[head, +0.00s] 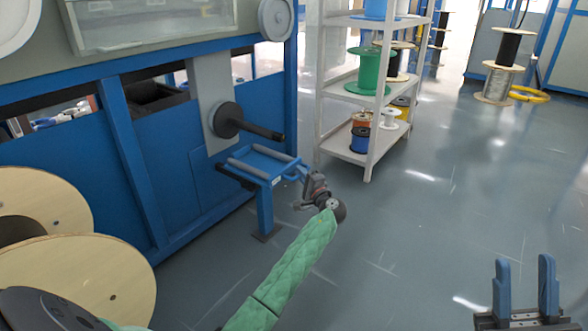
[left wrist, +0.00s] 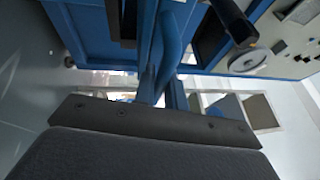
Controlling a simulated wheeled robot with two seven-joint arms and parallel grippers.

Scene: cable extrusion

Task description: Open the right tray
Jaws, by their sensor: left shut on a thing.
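The right tray (head: 262,161) is a blue frame with grey rollers on a blue post, in front of the blue machine in the head view. My left gripper (head: 303,176) is at the tray's right end, shut on its blue handle. My green-sleeved left arm reaches there from the lower left. In the left wrist view, blue bars (left wrist: 170,45) run up from between the fingers, and the exact grip is partly hidden by the gripper body. My right gripper (head: 525,275) is at the lower right of the head view, with its two blue fingers apart and empty.
A dark spindle (head: 262,130) juts from the machine (head: 170,150) just above the tray. A white shelf (head: 335,110) with cable spools stands behind it. Large wooden reels (head: 85,285) are at the lower left. The floor (head: 440,200) to the right is clear.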

